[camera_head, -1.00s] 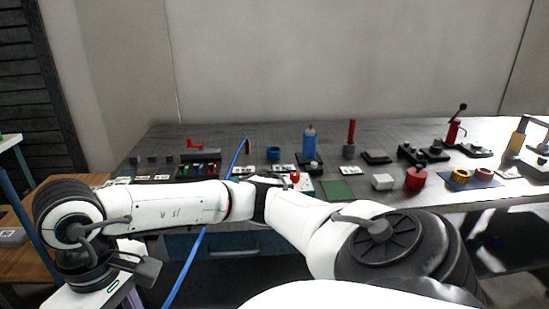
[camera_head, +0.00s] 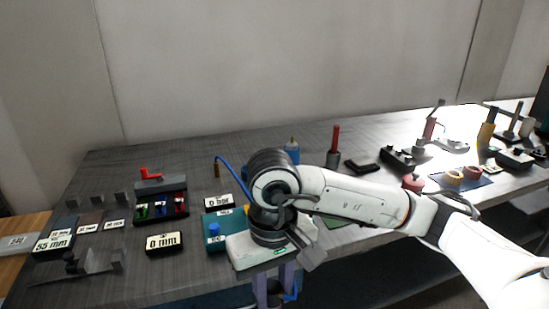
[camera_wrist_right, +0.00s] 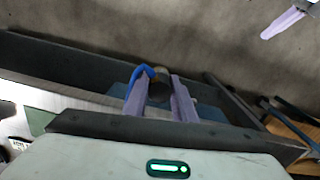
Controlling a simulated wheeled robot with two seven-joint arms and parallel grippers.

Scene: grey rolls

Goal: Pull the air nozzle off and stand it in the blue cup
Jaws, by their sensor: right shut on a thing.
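My right gripper (camera_head: 274,292) points down at the table's front edge in the head view. In the right wrist view its purple fingers (camera_wrist_right: 159,105) are shut on a dark round piece, apparently the air nozzle (camera_wrist_right: 159,86), with a blue hose (camera_wrist_right: 145,73) looping beside it. In the head view the blue hose (camera_head: 232,168) runs from a brown post (camera_head: 217,169) and passes behind my right wrist. A purple finger of what looks like my left gripper (camera_wrist_right: 284,22) shows at the wrist view's upper right.
A teal plate with a blue knob (camera_head: 213,230), a 0 mm label block (camera_head: 164,243) and a dark rack with coloured pieces (camera_head: 160,205) lie to the left. A red-handled tool (camera_head: 335,140) stands behind the arm.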

